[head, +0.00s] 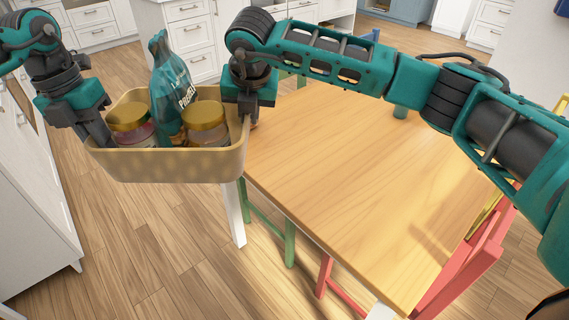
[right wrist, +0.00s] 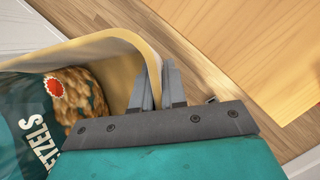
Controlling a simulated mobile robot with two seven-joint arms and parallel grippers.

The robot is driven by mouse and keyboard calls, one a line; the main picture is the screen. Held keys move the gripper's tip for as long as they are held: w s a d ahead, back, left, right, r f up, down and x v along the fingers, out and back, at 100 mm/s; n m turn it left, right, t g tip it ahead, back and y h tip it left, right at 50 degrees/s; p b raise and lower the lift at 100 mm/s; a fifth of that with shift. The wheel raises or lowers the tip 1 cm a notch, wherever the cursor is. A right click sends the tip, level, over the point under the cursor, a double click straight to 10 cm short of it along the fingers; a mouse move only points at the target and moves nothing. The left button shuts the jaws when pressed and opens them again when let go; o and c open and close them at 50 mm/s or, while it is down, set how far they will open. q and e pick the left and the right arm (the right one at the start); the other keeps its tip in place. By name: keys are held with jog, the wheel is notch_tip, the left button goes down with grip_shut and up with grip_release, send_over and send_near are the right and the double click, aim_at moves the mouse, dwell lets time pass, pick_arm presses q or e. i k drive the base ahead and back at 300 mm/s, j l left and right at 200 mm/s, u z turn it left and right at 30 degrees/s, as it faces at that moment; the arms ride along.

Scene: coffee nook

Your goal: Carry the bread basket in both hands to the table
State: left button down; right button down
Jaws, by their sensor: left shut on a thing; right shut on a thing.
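The beige bread basket (head: 175,168) hangs in the air in the head view, roughly level. It holds a teal pretzel bag (head: 170,90) and two jars with gold lids (head: 128,117) (head: 205,115). My left gripper (head: 100,135) is shut on its left end. My right gripper (head: 243,118) is shut on its right end. In the right wrist view the fingers (right wrist: 160,88) pinch the basket's rim (right wrist: 105,45). The wooden table (head: 350,170) lies right of the basket, whose right end overlaps the table's left edge in the picture.
A red chair (head: 470,265) stands at the table's near right side. Green chair parts (head: 289,243) show at the left side. White cabinets (head: 30,215) line the left. The visible tabletop is bare, with my right arm passing above it. Wood floor is open below the basket.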

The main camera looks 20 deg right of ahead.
aim_at(315, 172)
jog(key=i+j+z, duration=0.15)
jog(key=z, duration=0.25)
jog(key=i+j+z, duration=0.2)
jog(key=z, duration=0.2)
jog(key=i+j+z, duration=0.25)
jog(key=z, duration=0.15)
jog(key=i+j+z, duration=0.1)
jog(key=j+z, duration=0.3)
jog(key=l, duration=0.1)
